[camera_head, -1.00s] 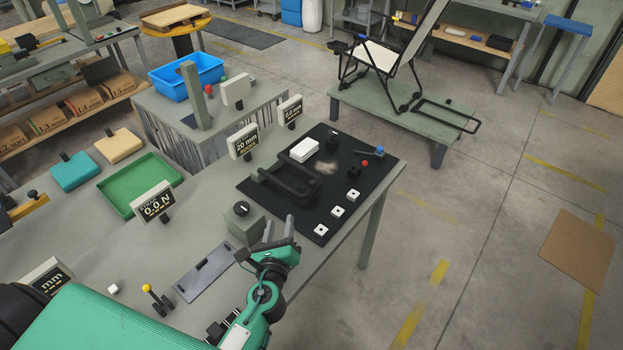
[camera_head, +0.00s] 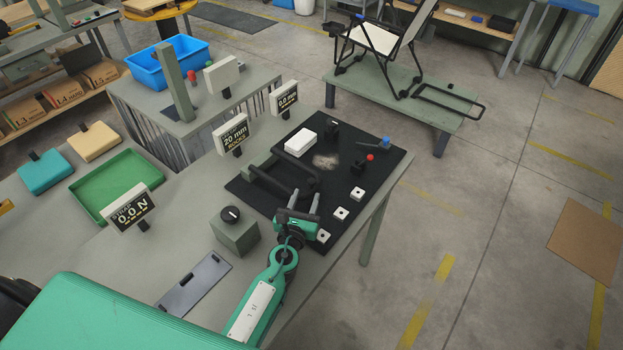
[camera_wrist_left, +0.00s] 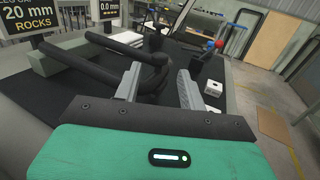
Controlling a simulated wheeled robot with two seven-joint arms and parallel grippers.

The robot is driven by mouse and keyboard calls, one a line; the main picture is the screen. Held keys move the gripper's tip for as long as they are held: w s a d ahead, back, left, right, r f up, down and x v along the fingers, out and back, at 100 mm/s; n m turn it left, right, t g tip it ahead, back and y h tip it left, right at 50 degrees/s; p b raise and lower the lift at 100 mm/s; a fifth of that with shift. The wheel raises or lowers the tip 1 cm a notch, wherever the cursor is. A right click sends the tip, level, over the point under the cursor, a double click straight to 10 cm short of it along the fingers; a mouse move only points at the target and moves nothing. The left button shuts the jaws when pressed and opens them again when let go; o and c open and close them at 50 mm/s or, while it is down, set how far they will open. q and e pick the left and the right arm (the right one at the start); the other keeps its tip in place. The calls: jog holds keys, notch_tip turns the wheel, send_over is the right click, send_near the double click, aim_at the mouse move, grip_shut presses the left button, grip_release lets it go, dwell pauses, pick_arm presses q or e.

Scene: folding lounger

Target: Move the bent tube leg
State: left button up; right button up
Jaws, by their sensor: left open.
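The bent tube leg (camera_head: 268,184) is a thick black U-shaped tube lying on the black mat (camera_head: 350,205) on the workbench. In the left wrist view the bent tube leg (camera_wrist_left: 97,66) runs in from the left, its bends close to the left finger. My left gripper (camera_head: 304,194) is open, at the near side of the tube. In the left wrist view its two grey fingers (camera_wrist_left: 158,80) stand apart with no object clearly held between them. Whether a finger touches the tube I cannot tell. My right gripper is not in view.
White blocks, a white box (camera_head: 300,142) and a red-topped knob (camera_head: 369,157) are on the mat. A grey box with a dial (camera_head: 235,235) stands left of my gripper. Sign stands (camera_head: 232,137) line the left side. The folding lounger (camera_head: 385,42) stands on a low platform behind.

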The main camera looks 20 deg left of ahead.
aim_at(311, 185)
pick_arm(q)
jog(key=w, duration=0.7)
jog(key=shift+a, duration=0.15)
grip_shut()
